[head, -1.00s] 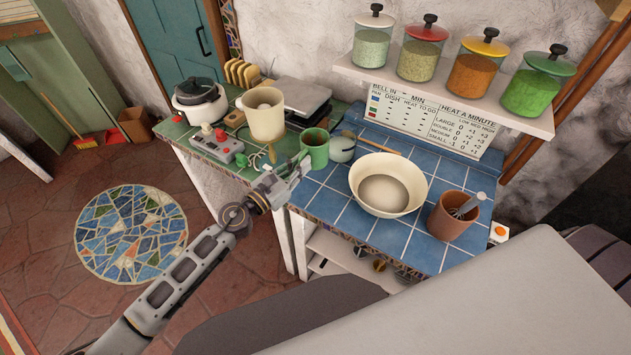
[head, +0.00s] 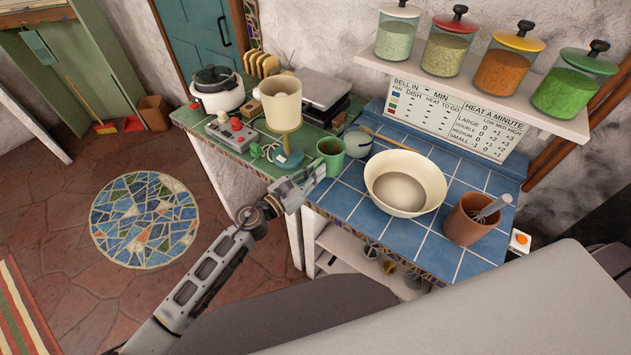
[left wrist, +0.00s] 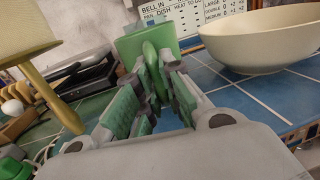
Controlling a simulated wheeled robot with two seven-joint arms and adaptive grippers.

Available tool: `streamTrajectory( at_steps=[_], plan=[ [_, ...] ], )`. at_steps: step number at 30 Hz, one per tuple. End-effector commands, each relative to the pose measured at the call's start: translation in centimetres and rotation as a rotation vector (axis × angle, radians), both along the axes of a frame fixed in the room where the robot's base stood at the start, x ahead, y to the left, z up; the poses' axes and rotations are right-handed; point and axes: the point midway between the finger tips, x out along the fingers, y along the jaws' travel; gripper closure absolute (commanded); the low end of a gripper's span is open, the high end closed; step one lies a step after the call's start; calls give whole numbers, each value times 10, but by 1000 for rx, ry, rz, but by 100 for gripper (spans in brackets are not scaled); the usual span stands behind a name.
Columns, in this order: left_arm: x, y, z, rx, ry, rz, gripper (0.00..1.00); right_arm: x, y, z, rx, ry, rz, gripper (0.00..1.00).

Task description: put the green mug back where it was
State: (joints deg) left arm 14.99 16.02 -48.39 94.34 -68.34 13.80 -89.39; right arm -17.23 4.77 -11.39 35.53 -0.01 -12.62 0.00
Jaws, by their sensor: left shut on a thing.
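The green mug (head: 331,152) is at the front of the counter, near the seam between the green tiles and the blue tiles. It looks upright. My left gripper (head: 312,178) is at the near side of the mug and shut on its handle. In the left wrist view, the mug (left wrist: 146,46) is just beyond the fingers, with its handle between the green finger pads (left wrist: 150,98). The fingers hide the mug's bottom, so I cannot tell whether it touches the counter. My right gripper is not in view.
A cream bowl (head: 405,170) stands right of the mug, with a brown pot (head: 470,228) beyond it. A lamp (head: 283,108) on a round blue base stands close on the left. A small pale pot (head: 358,141) is just behind. Blue tiles (head: 345,200) in front of the bowl are clear.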

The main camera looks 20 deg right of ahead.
Motion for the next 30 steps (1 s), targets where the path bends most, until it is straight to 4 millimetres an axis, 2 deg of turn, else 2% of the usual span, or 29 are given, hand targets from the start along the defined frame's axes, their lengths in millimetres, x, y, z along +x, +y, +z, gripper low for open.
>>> streamTrajectory(
  at_steps=[8, 19, 30],
  plan=[
    [0, 0, -2, -1, 0, 0, 100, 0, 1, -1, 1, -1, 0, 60],
    [0, 0, -36, -3, 1, 1, 100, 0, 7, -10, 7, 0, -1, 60],
    [0, 0, -37, -2, -1, 0, 100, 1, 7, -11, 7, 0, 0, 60]
  ],
)
